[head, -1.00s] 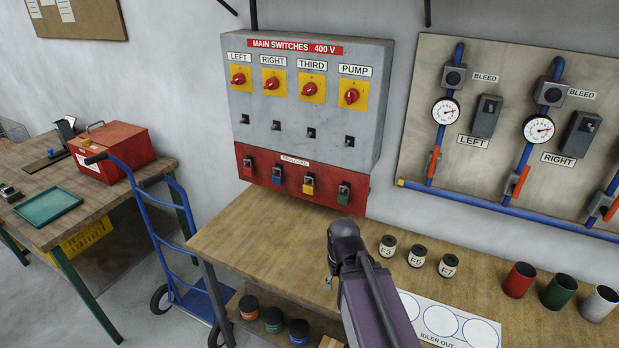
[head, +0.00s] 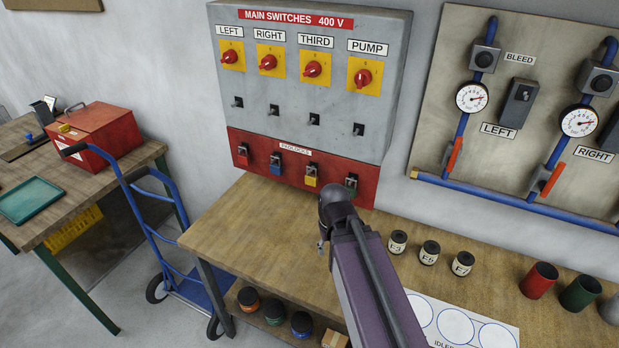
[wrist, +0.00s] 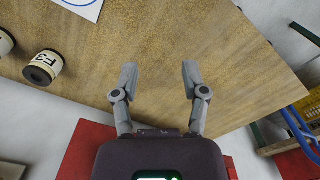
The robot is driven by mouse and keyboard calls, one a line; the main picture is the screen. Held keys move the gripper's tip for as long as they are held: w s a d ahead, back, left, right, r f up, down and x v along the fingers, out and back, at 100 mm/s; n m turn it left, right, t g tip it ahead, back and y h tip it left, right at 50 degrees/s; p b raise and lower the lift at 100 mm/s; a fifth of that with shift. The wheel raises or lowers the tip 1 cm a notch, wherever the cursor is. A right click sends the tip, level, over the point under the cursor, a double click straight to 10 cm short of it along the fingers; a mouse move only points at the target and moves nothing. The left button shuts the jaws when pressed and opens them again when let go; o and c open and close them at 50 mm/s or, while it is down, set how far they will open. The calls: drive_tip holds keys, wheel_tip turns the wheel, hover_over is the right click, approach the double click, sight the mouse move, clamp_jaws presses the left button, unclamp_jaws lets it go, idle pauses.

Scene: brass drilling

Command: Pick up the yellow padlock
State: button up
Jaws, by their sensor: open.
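The yellow padlock (head: 311,179) hangs on the red padlock strip (head: 240,140) at the bottom of the grey switch cabinet, between a blue padlock (head: 275,166) and a green padlock (head: 350,187). A red padlock (head: 244,157) hangs at the far left. My gripper is open and empty in the wrist view (wrist: 157,80), above the bench top. The yellow padlock is not seen in the wrist view.
The wooden bench (head: 235,225) is clear below the cabinet. A blue hand truck (head: 150,235) stands left of the bench. A gauge board (head: 450,130) hangs at right.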

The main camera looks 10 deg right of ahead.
drive_tip(key=shift+d, duration=0.15)
drive_tip(key=o, duration=0.6)
drive_tip(key=n+t+h+b, duration=0.5)
drive_tip(key=n+t+h, duration=0.45)
drive_tip(key=n, duration=1.95)
approach(310, 179)
drive_tip(key=s+r+t+y, duration=0.1)
drive_tip(key=s, duration=0.3)
drive_tip(key=shift+w+a, duration=0.15)
drive_tip(key=shift+a, duration=0.3)
drive_tip(key=b+x, duration=0.3)
drive_tip(key=x, duration=0.5)
drive_tip(key=shift+w+a, duration=0.15)
drive_tip(key=shift+w, duration=0.25)
